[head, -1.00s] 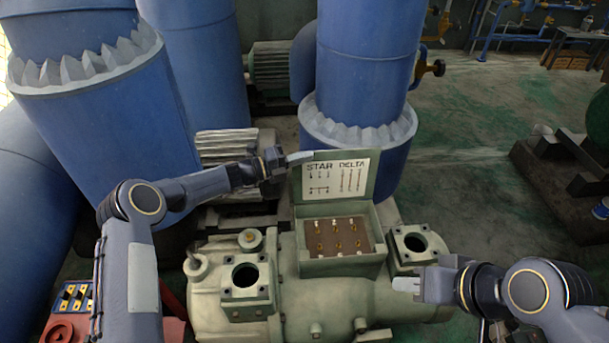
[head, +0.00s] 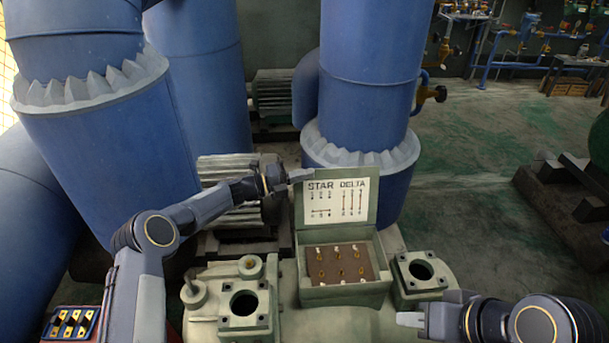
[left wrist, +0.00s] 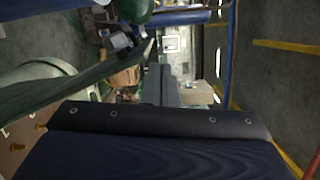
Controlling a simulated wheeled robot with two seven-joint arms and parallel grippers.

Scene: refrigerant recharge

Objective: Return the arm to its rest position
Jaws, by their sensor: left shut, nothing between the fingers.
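My left gripper (head: 300,175) is shut and empty, at the top left corner of the raised lid (head: 338,198) of the green terminal box. I cannot tell whether it touches the lid. The lid carries a STAR DELTA diagram. The open box (head: 340,292) below shows several brass terminals with pale tops (head: 338,262). In the left wrist view, a dark gripper body fills the bottom, and brass terminals (left wrist: 41,127) show at the left edge. My right gripper (head: 410,320) is at the lower right, in front of the right flange; its finger opening is unclear.
The green compressor has a left flange (head: 244,303) and a right flange (head: 420,272). Large blue pipes (head: 366,90) stand behind the box and at the left. A grey ribbed motor (head: 228,190) lies behind my left arm. Open floor (head: 465,190) is at the right.

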